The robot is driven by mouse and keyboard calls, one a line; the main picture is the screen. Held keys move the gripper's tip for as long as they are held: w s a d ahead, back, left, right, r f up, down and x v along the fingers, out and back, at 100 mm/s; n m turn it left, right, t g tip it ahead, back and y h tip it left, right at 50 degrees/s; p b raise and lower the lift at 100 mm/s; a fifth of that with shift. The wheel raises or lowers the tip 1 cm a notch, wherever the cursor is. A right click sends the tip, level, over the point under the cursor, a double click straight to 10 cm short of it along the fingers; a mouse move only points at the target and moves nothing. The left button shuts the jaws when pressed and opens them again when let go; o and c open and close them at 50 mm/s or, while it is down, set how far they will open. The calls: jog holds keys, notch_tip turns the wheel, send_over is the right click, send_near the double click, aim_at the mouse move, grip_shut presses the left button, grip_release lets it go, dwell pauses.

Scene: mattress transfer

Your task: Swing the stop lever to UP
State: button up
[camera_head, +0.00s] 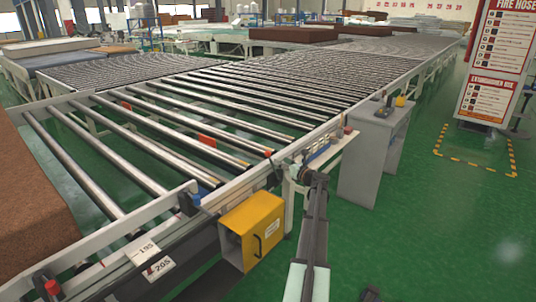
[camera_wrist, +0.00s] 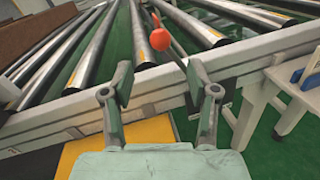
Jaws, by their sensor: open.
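The stop lever shows as an orange-red ball knob (camera_wrist: 160,39) in the wrist view, just beyond the conveyor's side rail. The same knob (camera_head: 268,153) stands at the near edge of the roller conveyor in the head view. Most of its stem is hard to make out, and no UP mark is readable. My gripper (camera_wrist: 158,68) is open and empty, with its two fingers apart over the side rail. The knob lies ahead of the gap between the fingertips and appears apart from them.
The roller conveyor (camera_head: 165,130) fills the middle, with a yellow box (camera_head: 250,230) below its rail. A grey pedestal (camera_head: 372,155) stands to the right. A brown mattress block (camera_head: 30,200) is at the left.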

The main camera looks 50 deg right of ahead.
aim_at(270, 154)
jog(key=p+x, duration=0.1)
jog(key=x, duration=0.9)
jog(key=shift+w+d, duration=0.15)
jog(key=shift+w, duration=0.2)
grip_shut()
